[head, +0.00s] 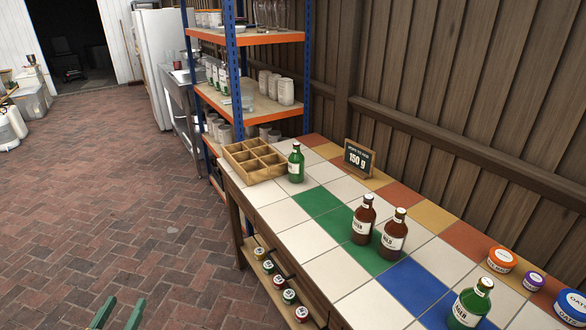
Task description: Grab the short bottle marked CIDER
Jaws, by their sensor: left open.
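Several short bottles stand upright on the tiled table (287,213). A green bottle (296,165) stands beside the wooden crate. Two brown bottles, the left one (363,222) and the right one (393,235), stand close together on green tiles. Another green bottle (469,305) stands at the near right, by the blue tiles. All have white labels; the print is too small for me to tell which one reads CIDER. My left gripper (120,314) shows its two green fingers at the bottom left, apart and empty, over the brick floor, well away from the bottles. My right gripper is out of view.
A divided wooden crate (254,161) sits at the table's far end. A small sign (358,158) stands along the back. Lidded tubs (501,260) sit at the right. Several small jars (269,267) line a lower shelf (255,243). A shelving rack (229,60) stands beyond. The brick floor at left is clear.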

